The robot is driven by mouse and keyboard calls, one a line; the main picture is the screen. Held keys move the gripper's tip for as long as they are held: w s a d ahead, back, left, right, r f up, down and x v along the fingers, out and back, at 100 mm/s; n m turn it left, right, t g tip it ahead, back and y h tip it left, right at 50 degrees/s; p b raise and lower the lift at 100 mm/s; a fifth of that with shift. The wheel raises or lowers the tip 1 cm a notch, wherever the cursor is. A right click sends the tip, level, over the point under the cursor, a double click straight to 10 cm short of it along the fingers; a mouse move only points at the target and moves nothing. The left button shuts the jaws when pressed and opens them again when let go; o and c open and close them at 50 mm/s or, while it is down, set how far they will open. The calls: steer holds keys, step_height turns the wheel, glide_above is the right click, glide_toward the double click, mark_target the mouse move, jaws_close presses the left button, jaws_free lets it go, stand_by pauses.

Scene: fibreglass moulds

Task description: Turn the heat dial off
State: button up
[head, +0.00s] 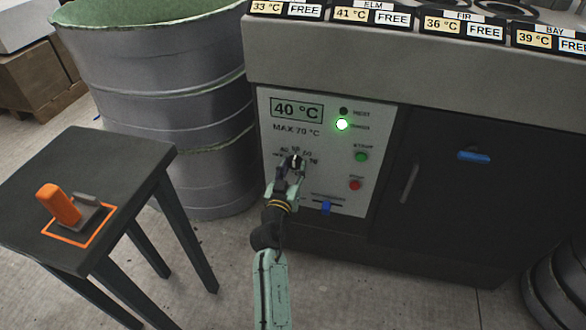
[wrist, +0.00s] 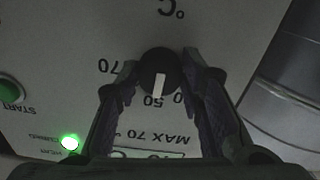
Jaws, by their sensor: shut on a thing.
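The heat dial (head: 294,161) is a small black knob on the white control panel (head: 275,195), under a display (head: 297,109) reading 40 °C and the words MAX 70 °C. In the wrist view, which sees the panel upside down, the dial (wrist: 158,72) has a white pointer line aimed at the 50 mark. My gripper (head: 290,170) is shut on the dial; in the wrist view its two dark fingers (wrist: 160,85) lie on either side of the knob. The fingers hide part of the dial's scale.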

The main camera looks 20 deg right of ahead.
steer(key=shift+n, duration=0.4)
steer(key=shift+c, duration=0.3)
steer(key=n, duration=0.3)
steer(key=n+p, duration=0.1)
steer(key=n, duration=0.3)
steer(key=shift+r+n, duration=0.1)
steer(key=shift+n, duration=0.2)
steer(key=n+p, duration=0.1)
steer(key=n, duration=0.3)
steer(key=shift+n+p, duration=0.75)
steer(key=shift+n, duration=0.95)
steer(key=o, duration=1.2)
steer(key=shift+c, duration=0.2)
